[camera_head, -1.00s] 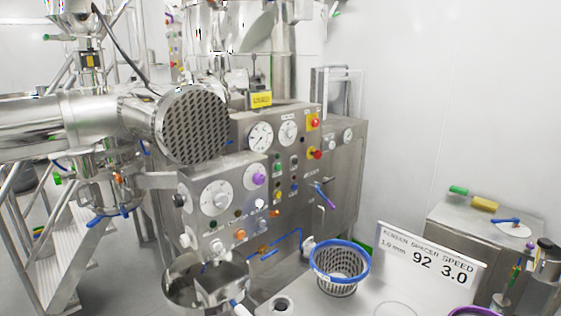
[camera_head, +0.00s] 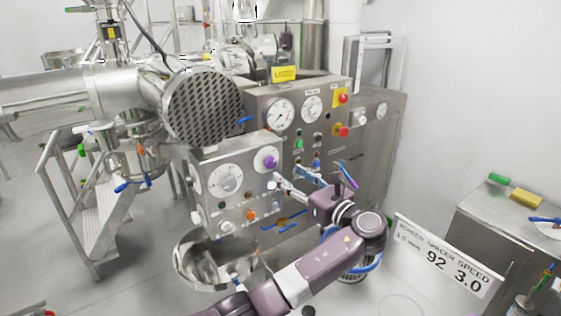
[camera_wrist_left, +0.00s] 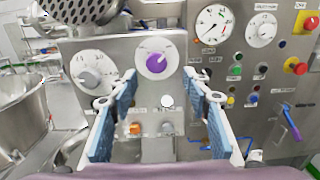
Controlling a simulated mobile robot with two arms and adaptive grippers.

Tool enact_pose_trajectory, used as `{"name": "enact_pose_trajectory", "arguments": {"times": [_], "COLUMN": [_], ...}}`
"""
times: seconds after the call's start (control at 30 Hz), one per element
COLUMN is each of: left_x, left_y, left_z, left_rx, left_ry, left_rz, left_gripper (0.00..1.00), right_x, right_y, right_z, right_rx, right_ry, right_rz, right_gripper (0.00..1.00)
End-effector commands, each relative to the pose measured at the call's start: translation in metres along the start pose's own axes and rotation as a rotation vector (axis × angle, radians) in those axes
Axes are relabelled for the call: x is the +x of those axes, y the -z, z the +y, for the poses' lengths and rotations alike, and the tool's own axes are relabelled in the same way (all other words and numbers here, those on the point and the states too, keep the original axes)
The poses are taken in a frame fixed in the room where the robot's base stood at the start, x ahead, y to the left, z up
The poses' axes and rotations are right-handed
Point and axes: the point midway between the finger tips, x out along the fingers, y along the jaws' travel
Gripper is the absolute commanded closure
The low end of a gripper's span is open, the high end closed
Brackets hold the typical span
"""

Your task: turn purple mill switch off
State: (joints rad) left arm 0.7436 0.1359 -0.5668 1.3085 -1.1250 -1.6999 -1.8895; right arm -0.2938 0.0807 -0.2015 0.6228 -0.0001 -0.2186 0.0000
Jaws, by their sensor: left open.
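The purple mill switch (camera_head: 270,162) is a round knob on a white dial, at the upper right of the nearer steel control panel. In the left wrist view the purple knob (camera_wrist_left: 156,63) is in full sight with a pale mark on its face. My left gripper (camera_head: 288,177) is open and empty, just to the right of and below the knob in the head view. In the left wrist view its blue-padded fingers (camera_wrist_left: 160,90) stand apart on either side below the knob, not touching it. My right gripper is not in view.
A grey knob (camera_wrist_left: 89,78) sits left on the same panel, with orange and white buttons below. The gauge panel (camera_head: 310,90) stands to the right, with red knobs. A steel bowl (camera_head: 190,262) is below. The sign (camera_head: 447,258) stands at right.

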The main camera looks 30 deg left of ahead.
Motion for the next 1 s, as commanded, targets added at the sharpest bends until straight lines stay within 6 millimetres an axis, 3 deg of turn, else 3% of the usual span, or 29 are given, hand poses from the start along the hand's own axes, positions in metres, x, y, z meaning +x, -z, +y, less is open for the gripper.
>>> {"name": "enact_pose_trajectory", "arguments": {"times": [0.5,0.87,1.0], "left_x": [0.070,0.075,0.075], "left_y": [-0.001,0.001,0.001], "left_z": [0.000,0.000,0.000], "left_rx": [0.003,0.000,0.000], "left_ry": [0.000,0.001,0.002], "left_rz": [0.000,0.002,0.002], "left_gripper": [0.55,0.56,0.72], "right_x": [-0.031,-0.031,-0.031], "right_y": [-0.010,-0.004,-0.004], "right_z": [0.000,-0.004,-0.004], "right_rx": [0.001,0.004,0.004], "right_ry": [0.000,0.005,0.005], "right_rz": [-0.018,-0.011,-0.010], "right_gripper": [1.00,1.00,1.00]}}
